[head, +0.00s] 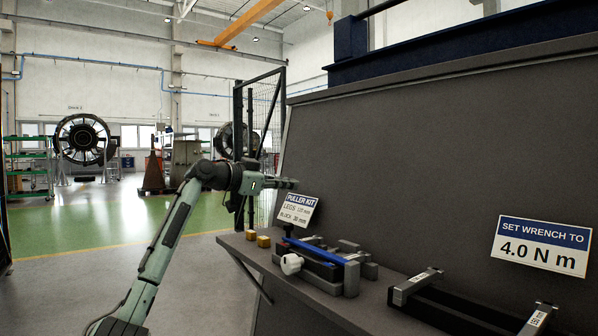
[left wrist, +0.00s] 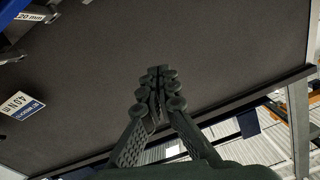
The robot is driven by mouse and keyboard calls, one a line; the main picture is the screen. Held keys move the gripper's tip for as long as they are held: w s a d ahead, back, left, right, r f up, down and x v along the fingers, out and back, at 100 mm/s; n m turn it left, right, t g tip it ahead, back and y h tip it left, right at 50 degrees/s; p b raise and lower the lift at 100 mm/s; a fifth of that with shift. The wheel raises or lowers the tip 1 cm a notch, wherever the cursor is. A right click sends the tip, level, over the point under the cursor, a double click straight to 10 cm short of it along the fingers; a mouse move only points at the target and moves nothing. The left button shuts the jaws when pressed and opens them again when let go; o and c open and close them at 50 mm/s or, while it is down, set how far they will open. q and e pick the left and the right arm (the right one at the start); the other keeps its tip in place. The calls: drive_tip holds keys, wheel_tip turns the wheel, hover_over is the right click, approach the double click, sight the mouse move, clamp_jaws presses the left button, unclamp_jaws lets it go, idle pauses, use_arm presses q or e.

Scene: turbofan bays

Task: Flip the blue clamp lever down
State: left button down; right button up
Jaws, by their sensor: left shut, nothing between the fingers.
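The blue clamp lever (head: 316,250) is a long blue bar lying low along the top of a dark clamp-like fixture (head: 322,270) on the shelf. A white round knob (head: 291,264) sits at the fixture's front. My left gripper (head: 290,183) is shut and empty, above and behind the lever, near the top of the puller kit sign and clear of the lever. In the left wrist view its fingers (left wrist: 158,80) are together in front of the dark panel. A blue piece shows at that view's upper left corner; I cannot tell whether it is the lever. My right gripper is not in view.
The puller kit sign (head: 298,210) stands just behind the fixture. A wrench sign (head: 541,245) and dark rails (head: 455,305) are to the right. The sloped dark panel (head: 420,160) backs the shelf.

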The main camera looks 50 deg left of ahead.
use_arm(q)
drive_tip(key=a+f+n, duration=0.1)
drive_tip(key=f, duration=0.2)
drive_tip(key=a+f+n+b, duration=0.1)
drive_tip(key=a+f, duration=0.1)
drive_tip(key=f, duration=0.1)
drive_tip(key=a+f+n+h+b, duration=0.1)
drive_tip(key=f+n, duration=0.1)
drive_tip(key=f, duration=0.1)
drive_tip(key=shift+w+a+f, duration=0.2)
drive_tip(key=shift+a+f, duration=0.15)
drive_tip(key=shift+a+f+n, duration=0.1)
drive_tip(key=shift+f+n, duration=0.2)
drive_tip(key=shift+f, duration=0.35)
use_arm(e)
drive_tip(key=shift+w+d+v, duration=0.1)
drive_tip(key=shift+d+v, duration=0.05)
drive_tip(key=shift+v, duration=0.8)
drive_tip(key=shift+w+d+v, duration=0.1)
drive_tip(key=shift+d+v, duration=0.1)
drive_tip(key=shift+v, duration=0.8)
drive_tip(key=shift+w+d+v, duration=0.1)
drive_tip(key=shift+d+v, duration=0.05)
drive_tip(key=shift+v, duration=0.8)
